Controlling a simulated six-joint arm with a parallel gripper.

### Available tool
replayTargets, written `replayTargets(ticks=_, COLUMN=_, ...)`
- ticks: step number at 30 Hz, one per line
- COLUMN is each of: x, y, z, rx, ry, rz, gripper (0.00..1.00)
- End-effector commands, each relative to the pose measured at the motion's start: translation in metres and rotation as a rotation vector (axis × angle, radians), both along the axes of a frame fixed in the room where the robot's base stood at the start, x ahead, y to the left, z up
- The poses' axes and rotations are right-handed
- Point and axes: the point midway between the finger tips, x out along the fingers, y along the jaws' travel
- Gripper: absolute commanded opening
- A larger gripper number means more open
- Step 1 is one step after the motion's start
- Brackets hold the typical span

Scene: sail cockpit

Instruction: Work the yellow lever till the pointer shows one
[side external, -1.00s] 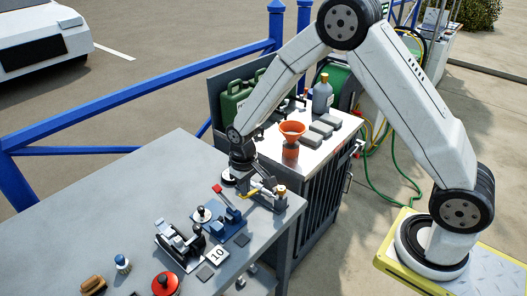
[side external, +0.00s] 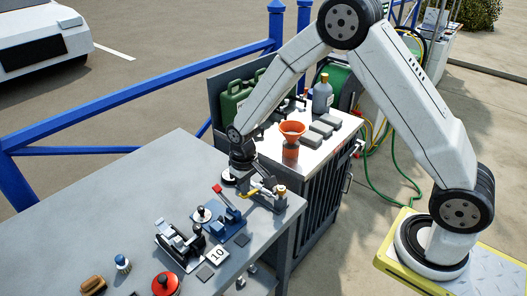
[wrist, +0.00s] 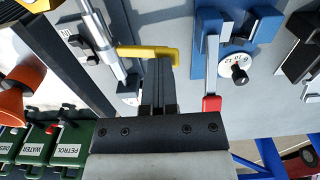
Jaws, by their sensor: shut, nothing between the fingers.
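The yellow lever (wrist: 148,52) crosses the middle of the wrist view as a bent bar beside a silver, rod-like device (wrist: 103,38). In the side view the lever (side external: 253,190) is a small yellow piece under my wrist. My gripper (wrist: 159,68) is shut and empty, its fingertips right at the lever's bent end; I cannot tell whether they touch it. In the side view my gripper (side external: 247,181) hangs low over the bench's right end. A small label (wrist: 74,41) lies beside the device. I cannot make out the pointer or its reading.
A blue unit (wrist: 225,35) with a red-tipped lever (wrist: 212,103) and a numbered dial (wrist: 238,66) stands close to the right of my gripper. A black-and-silver unit (side external: 178,243) stands further left. An orange funnel (side external: 292,129) is on the cabinet behind. The bench (side external: 95,225) is clear at left.

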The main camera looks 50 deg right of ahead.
Motion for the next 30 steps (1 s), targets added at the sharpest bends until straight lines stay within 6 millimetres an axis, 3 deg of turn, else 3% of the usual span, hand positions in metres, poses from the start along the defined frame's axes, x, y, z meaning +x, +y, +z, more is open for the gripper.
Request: replayTargets(ticks=30, x=0.000, y=0.000, z=0.049, rx=0.000, ry=-0.001, rz=0.000, gripper=0.00)
